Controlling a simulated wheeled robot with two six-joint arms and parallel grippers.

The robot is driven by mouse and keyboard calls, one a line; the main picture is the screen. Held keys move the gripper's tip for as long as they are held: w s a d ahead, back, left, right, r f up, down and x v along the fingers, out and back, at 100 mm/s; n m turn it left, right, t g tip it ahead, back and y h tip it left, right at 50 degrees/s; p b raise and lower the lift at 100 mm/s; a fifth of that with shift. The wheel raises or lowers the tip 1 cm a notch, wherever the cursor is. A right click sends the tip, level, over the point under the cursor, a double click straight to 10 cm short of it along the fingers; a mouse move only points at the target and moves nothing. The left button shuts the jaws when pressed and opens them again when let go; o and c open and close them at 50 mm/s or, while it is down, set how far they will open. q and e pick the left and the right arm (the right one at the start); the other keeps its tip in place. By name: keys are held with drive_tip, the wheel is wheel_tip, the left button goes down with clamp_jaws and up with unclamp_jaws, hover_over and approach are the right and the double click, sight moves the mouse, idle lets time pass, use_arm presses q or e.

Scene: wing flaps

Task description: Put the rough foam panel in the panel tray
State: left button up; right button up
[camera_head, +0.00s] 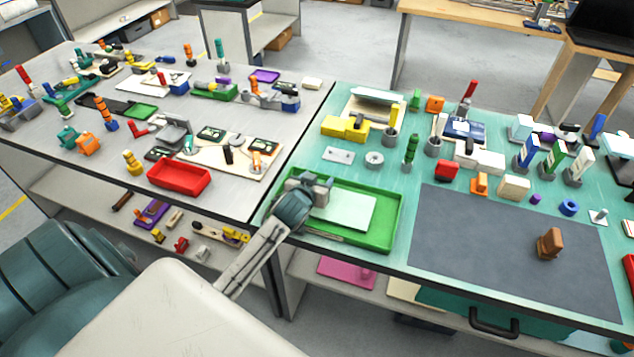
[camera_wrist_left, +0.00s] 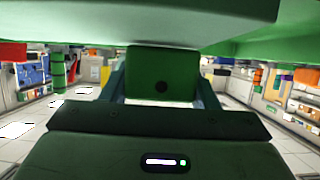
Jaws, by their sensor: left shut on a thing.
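The foam panel (camera_head: 352,211) is a flat, pale mint rectangle. In the head view it shows within the outline of the green panel tray (camera_head: 389,216) at the near left of the teal table. My left gripper (camera_head: 316,192) is at the tray's left side, shut on the panel at its left edge. I cannot tell whether the panel touches the tray floor. In the left wrist view a broad pale green surface (camera_wrist_left: 160,12) spans the top, with a dark green block (camera_wrist_left: 160,75) between the fingers. The panel's rough texture is not clear. My right gripper is not in view.
A grey mat (camera_head: 470,240) with a brown block (camera_head: 549,244) lies right of the tray. A red tray (camera_head: 179,176) is on the grey table to the left. A green cylinder stack (camera_head: 411,150) and a grey ring (camera_head: 374,159) stand behind the tray.

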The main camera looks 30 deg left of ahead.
use_arm(q)
drive_tip(key=shift+f, duration=0.1)
drive_tip(key=o, duration=1)
drive_tip(key=shift+o, duration=0.9)
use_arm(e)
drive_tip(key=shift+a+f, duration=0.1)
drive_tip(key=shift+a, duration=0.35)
use_arm(q)
drive_tip(key=shift+s, duration=0.15)
drive_tip(key=b+v, duration=0.2)
drive_tip(key=v, duration=0.9)
drive_tip(key=shift+d+b, duration=0.1)
drive_tip(key=shift+b, duration=0.25)
drive_tip(key=shift+s+r, duration=0.3)
drive_tip(key=shift+s, duration=0.1)
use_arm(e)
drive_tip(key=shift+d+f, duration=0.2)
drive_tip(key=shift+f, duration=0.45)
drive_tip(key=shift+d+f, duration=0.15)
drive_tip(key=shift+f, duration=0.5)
